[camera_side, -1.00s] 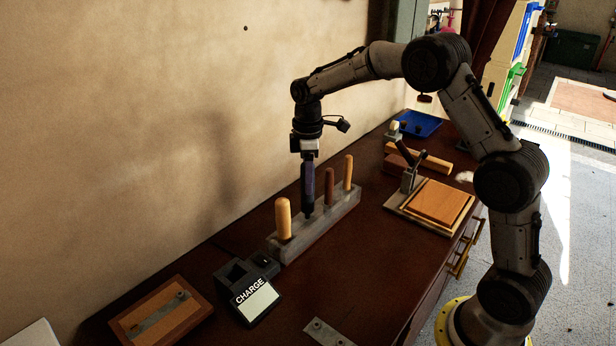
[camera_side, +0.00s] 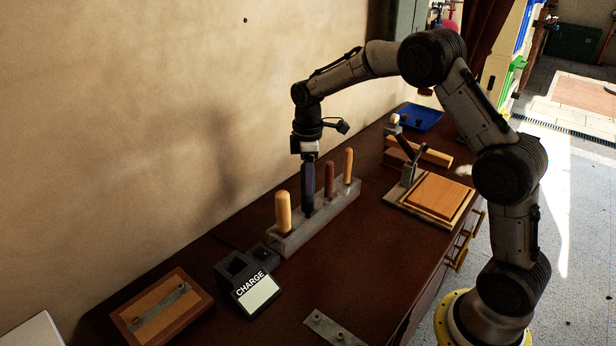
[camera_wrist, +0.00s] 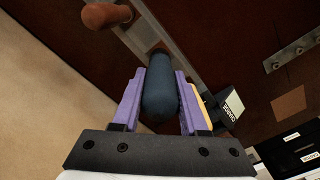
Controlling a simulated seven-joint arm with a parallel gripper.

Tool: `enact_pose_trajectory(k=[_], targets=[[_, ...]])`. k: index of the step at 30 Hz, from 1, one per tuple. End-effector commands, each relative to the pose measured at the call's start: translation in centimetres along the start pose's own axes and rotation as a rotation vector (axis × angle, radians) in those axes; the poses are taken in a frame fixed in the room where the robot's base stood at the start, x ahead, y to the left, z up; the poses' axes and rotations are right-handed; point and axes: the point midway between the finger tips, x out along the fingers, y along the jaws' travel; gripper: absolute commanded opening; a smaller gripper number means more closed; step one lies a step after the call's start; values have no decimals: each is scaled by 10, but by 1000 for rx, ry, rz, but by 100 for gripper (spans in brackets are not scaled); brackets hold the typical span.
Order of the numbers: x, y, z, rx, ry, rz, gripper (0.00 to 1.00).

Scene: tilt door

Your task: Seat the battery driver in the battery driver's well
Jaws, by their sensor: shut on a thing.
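My gripper (camera_side: 308,185) points down over the grey rack (camera_side: 330,218). It is shut on the battery driver, whose dark blue rounded handle (camera_wrist: 160,90) sits between the purple fingers in the wrist view. In the side view the fingers hide most of the driver. Its lower end meets the rack's top between the yellow-handled tool (camera_side: 283,212) and the brown-handled tool (camera_side: 329,180). I cannot tell how deep it sits in the rack. The black charger with the CHARGE label (camera_side: 255,292) stands just in front of the rack; its socket (camera_side: 236,264) looks empty.
Another wooden-handled tool (camera_side: 348,165) stands at the rack's far end. A framed wooden board (camera_side: 160,308) lies at the near left and a metal plate (camera_side: 335,328) at the front. A clamp fixture with a wooden panel (camera_side: 436,198) stands to the right. The wall is close behind the rack.

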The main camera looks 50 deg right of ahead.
Motion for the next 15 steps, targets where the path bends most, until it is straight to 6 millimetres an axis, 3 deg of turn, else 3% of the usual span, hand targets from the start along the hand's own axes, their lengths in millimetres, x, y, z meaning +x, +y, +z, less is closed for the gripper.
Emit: enact_pose_trajectory(k=[15], targets=[[11,0,0,0,1,2,0]])
